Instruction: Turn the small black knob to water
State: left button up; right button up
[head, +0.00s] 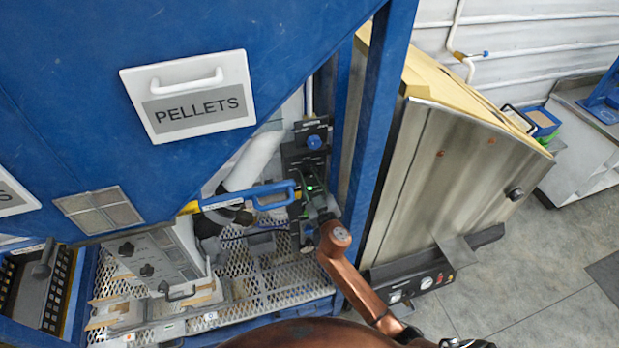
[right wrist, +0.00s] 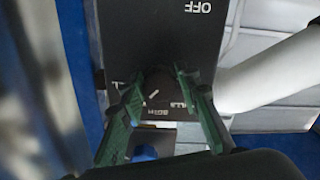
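The small black knob (right wrist: 157,84) is on a black panel in the right wrist view, with a short white pointer line lying at a slant. White lettering around it is upside down and partly covered by my fingers; I cannot read a water label. My right gripper (right wrist: 160,80) has its green fingers on either side of the knob, spread apart, and I cannot tell whether they touch it. In the head view the right gripper (head: 314,205) is at the black control panel (head: 304,155), hiding the knob. My left gripper is not in view.
A blue knob (head: 314,142) is higher on the panel. A blue handle (head: 270,195) and a white pipe (head: 255,160) are just left of the gripper. A blue frame post (head: 378,120) stands close on the right, beside a steel cabinet (head: 440,180). The blue hopper (head: 80,60) overhangs at left.

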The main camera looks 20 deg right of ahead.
jog(key=c, duration=0.6)
jog(key=shift+n+b, duration=0.35)
jog(key=shift+n, duration=0.45)
jog(key=o, duration=1.1)
jog(key=shift+s, duration=0.1)
jog(key=s, duration=1.1)
jog(key=shift+s+d, duration=0.25)
jog(key=shift+s, duration=0.15)
